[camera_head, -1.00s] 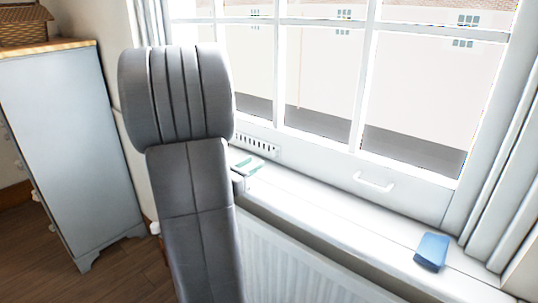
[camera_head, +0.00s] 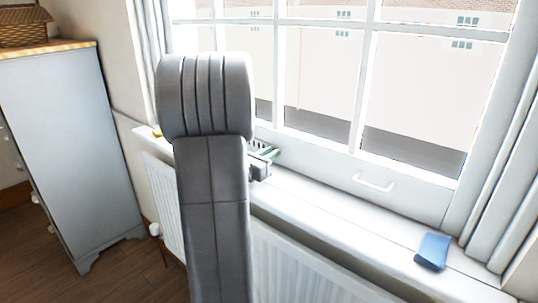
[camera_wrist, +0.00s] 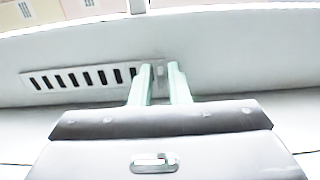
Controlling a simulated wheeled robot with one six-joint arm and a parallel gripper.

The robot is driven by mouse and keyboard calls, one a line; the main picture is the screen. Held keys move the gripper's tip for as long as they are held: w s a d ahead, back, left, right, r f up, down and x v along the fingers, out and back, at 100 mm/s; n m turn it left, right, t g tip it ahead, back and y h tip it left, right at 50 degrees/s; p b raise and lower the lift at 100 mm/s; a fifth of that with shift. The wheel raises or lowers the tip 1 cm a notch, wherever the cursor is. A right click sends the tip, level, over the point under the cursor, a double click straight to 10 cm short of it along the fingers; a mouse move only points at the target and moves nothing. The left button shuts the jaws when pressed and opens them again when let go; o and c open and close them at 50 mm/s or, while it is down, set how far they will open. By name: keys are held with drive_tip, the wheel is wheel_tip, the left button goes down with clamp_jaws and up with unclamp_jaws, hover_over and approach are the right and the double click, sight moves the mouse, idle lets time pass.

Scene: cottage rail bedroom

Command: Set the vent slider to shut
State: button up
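The vent (camera_wrist: 85,78) is a pale slotted plate low on the window frame, in the wrist view. Several of its slots show dark. A small grey piece (camera_wrist: 160,72), seemingly the slider knob, shows near the plate's right end, between my fingertips. My gripper (camera_wrist: 161,68) has two pale green fingers, which stand apart on either side of that piece. I cannot tell whether they touch it.
The white window sill (camera_head: 330,213) runs along under the window, with a radiator (camera_head: 290,265) below. A blue object (camera_head: 432,251) lies on the sill at right. A white handle (camera_head: 373,183) sits on the sash. A grey cabinet (camera_head: 75,150) stands at left.

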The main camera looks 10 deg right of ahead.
clamp_jaws()
drive_tip(key=shift+w+a, duration=0.9)
drive_tip(key=shift+w, duration=0.25)
drive_tip(key=shift+r, duration=0.1)
drive_tip(key=shift+o, duration=2)
unclamp_jaws()
drive_tip(key=shift+w, duration=0.1)
drive_tip(key=v, duration=1.4)
